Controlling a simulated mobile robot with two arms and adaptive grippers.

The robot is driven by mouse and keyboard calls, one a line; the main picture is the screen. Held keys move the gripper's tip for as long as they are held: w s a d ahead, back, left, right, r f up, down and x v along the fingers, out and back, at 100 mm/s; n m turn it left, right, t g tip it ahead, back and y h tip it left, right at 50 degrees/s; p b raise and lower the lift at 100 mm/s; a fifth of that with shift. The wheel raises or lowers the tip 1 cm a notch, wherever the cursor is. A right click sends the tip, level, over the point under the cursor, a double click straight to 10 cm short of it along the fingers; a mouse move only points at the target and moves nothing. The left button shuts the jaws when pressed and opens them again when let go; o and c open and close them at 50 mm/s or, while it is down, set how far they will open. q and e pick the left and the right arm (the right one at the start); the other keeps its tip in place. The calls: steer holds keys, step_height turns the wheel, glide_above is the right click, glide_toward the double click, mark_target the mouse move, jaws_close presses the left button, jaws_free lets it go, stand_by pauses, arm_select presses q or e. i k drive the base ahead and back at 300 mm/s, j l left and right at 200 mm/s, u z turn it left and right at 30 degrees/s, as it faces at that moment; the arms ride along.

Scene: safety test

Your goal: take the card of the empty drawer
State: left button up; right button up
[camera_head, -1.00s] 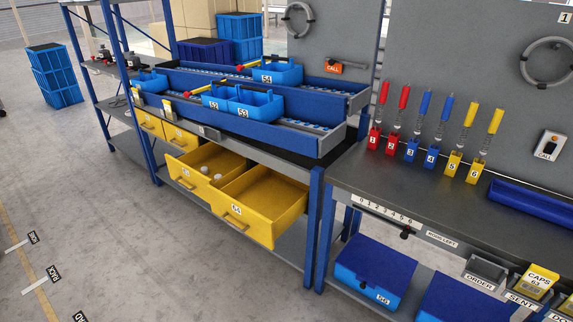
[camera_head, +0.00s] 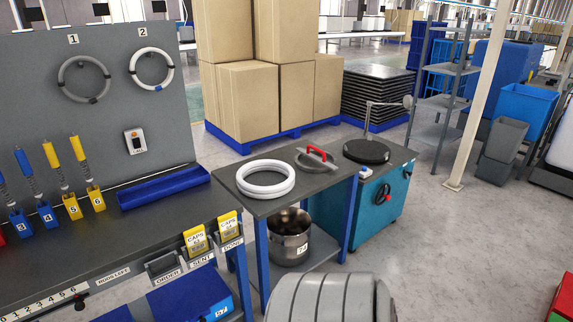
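The yellow drawers are out of view now. A yellow CAPS card (camera_head: 196,241) stands in the holder labelled SENT on the workbench's front edge. Another yellow CAPS card (camera_head: 229,227) stands in the holder labelled DONE, to its right. The small numbers on both cards are too small to read surely. The grey ORDER holder (camera_head: 161,265) is left of them and shows no card. Neither of my grippers is in view.
The grey workbench (camera_head: 120,236) carries a blue tray (camera_head: 163,187). To the right, a side table (camera_head: 235,192) holds white rings (camera_head: 265,178), with a steel pot (camera_head: 289,236) below. A teal cabinet (camera_head: 372,214) adjoins it. Open floor (camera_head: 450,255) lies at the right.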

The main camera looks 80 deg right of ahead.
mark_target(227, 223)
steer(key=z, duration=1.95)
